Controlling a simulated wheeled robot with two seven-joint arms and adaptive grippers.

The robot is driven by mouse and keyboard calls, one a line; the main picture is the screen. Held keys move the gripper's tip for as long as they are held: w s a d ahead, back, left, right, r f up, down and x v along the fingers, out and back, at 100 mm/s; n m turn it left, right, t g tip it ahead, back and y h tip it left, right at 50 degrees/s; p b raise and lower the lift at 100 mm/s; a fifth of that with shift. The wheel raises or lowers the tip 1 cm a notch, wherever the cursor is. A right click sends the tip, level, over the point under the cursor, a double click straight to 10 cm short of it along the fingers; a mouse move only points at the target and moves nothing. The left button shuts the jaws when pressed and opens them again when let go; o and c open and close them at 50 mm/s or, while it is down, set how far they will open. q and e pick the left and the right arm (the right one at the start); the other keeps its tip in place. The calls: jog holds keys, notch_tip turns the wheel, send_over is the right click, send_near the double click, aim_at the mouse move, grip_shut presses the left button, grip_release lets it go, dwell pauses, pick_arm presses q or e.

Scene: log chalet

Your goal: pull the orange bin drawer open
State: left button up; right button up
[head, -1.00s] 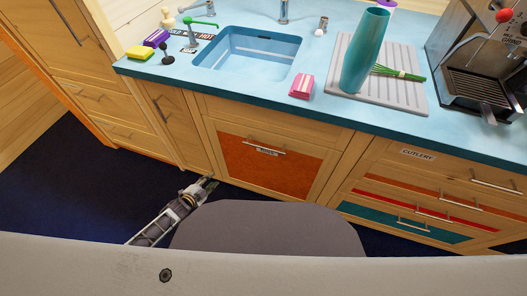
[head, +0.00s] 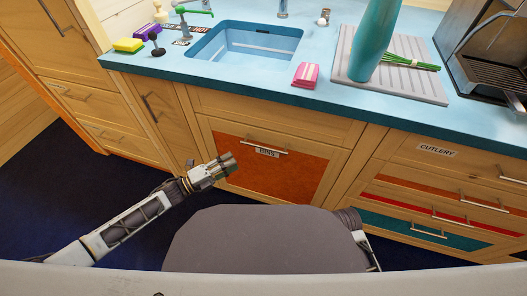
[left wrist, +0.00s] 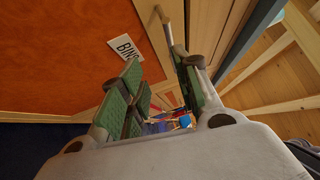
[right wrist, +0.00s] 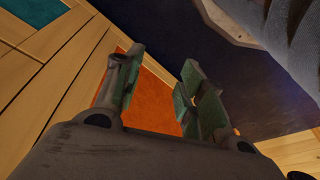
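The orange bin drawer (head: 288,174) sits under the sink and looks closed. Its bar handle (head: 263,147) is near its top edge, with a "BINS" label (head: 267,153) just below. My left gripper (head: 231,163) is in front of the drawer's left side, below and left of the handle. In the left wrist view, the gripper (left wrist: 156,80) is open and empty; the handle (left wrist: 164,27) and the label (left wrist: 126,48) show beyond its fingertips. My right gripper (right wrist: 162,72) is open and empty in the right wrist view, with an orange panel (right wrist: 147,98) beyond it.
Cutlery drawers (head: 435,150) are to the right and wooden cupboards (head: 85,97) to the left. Dark blue floor (head: 70,190) is clear at left.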

aim_at(265, 148)
pick_arm(q)
jog(key=shift+s+d+r+m+g+h, duration=0.55)
jog(key=shift+s+r+m, duration=0.15)
jog(key=shift+m, duration=0.2)
pick_arm(e)
jog(key=shift+a+r, duration=0.15)
jog(key=shift+r, duration=0.75)
pick_arm(q)
jog(key=shift+b+x, duration=1.35)
jog(key=shift+x, duration=5.55)
pick_arm(e)
jog(key=shift+s+a+r+t, duration=0.15)
jog(key=shift+r+t, duration=0.25)
jog(key=shift+r, duration=1.2)
pick_arm(q)
jog(key=shift+c, duration=0.6)
jog(key=shift+f, duration=0.1)
grip_shut()
pick_arm(e)
jog(key=shift+a+f+y, duration=0.15)
jog(key=shift+y, duration=0.15)
